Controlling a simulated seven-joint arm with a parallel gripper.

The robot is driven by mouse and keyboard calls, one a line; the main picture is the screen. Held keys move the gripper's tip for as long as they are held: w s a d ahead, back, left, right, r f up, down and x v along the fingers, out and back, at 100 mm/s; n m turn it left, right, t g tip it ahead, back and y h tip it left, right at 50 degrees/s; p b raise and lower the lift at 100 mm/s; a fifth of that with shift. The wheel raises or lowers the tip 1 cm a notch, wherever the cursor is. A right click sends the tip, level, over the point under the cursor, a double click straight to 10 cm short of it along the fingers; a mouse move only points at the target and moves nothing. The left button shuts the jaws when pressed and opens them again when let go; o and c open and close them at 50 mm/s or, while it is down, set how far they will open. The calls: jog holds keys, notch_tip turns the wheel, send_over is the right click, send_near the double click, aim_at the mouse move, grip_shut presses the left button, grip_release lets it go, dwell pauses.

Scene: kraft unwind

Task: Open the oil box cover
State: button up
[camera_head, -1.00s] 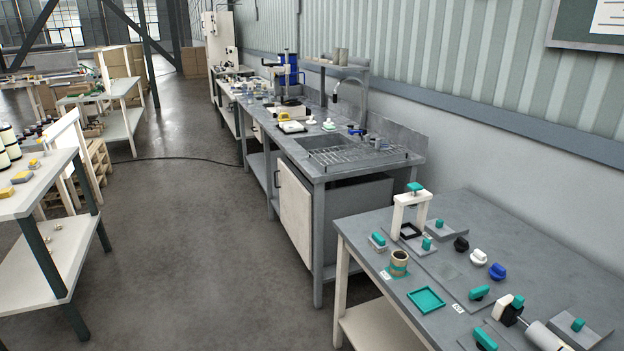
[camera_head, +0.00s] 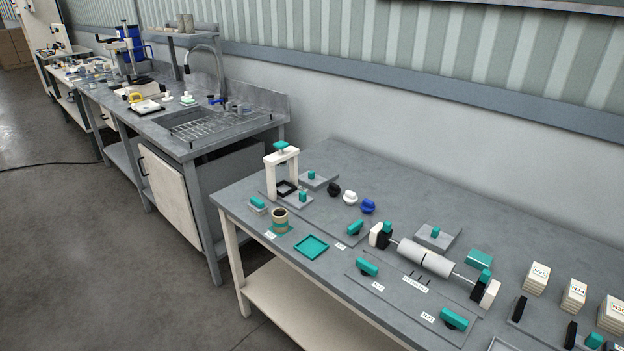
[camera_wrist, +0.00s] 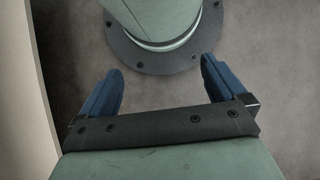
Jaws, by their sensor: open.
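My gripper (camera_wrist: 162,68) shows only in the wrist view. Its two blue fingers are wide apart with nothing between them, above the bare floor. I cannot surely pick out the oil box or its cover. On the near grey table (camera_head: 330,165) in the head view there are several small fixtures with teal parts. They include a teal-topped block (camera_head: 479,258) behind the roller, a grey plate with a teal knob (camera_head: 435,237), and a small box with a teal top (camera_head: 257,204) at the table's left end. My gripper is apart from all of these.
A grey roller (camera_head: 425,257) lies between two end supports. A white frame (camera_head: 281,170), a cup (camera_head: 280,218), a flat teal tray (camera_head: 311,247) and dark, white and blue knobs stand left of it. Stacked labelled blocks (camera_head: 573,295) stand right. A sink bench (camera_head: 180,120) stands beyond.

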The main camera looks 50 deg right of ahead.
jog(key=shift+w, duration=0.1)
jog(key=shift+c, duration=0.7)
jog(key=w+t, duration=0.1)
jog(key=w, duration=0.3)
jog(key=w+r+y, duration=0.1)
jog(key=w, duration=0.3)
jog(key=w+t, duration=0.1)
jog(key=w, duration=0.3)
jog(key=shift+w+d+r+n+t+y, duration=0.15)
jog(key=shift+d+r+n+t+y, duration=0.15)
jog(key=shift+r+n, duration=0.1)
jog(key=c, duration=0.7)
jog(key=shift+o, duration=0.2)
jog(key=w+d+r+n+t+y, duration=0.1)
jog(key=w+d+r+t, duration=0.15)
jog(key=w, duration=0.55)
jog(key=w+d+r+t, duration=0.1)
jog(key=w+r, duration=0.3)
jog(key=w, duration=0.3)
jog(key=w+d+r+n+t, duration=0.2)
jog(key=w+d+r+t, duration=0.3)
jog(key=w+r, duration=0.55)
notch_tip(320, 180, up, 37)
jog(key=m+h, duration=0.3)
jog(key=m, duration=0.1)
send_over(312, 172)
jog(key=s, duration=0.5)
jog(key=x, duration=1.3)
jog(key=shift+a+f, duration=0.2)
jog(key=shift+f, duration=0.1)
